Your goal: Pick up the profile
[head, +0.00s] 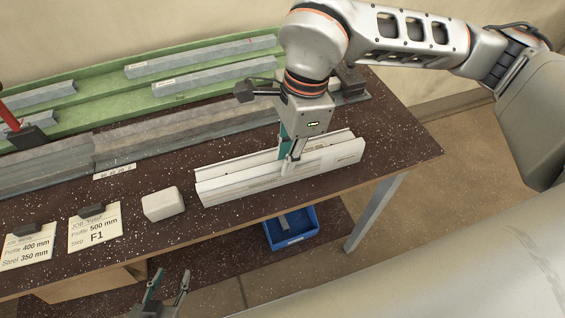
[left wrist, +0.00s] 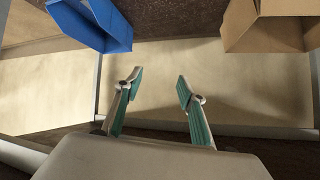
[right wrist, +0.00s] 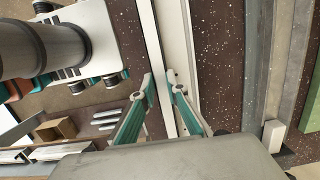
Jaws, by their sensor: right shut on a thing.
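The profile (head: 232,187) is a long white channel lying on the dark speckled bench near its front right edge. My right gripper (head: 291,160) reaches down from above and is shut on the profile near its middle. In the right wrist view, my right gripper's fingertips (right wrist: 160,82) pinch a long white wall of the profile (right wrist: 184,35). The profile appears to rest on the bench top; I cannot tell any gap beneath it. My left gripper (head: 167,285) is open and empty, low in front of the bench; its spread fingers show in the left wrist view (left wrist: 158,85).
A green rack (head: 105,92) with grey bars stands at the back. Long grey bars (head: 180,130) lie before it. A white block (head: 162,204) and two job cards (head: 95,229) are left of the profile. A blue bin (head: 291,231) sits below the bench edge.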

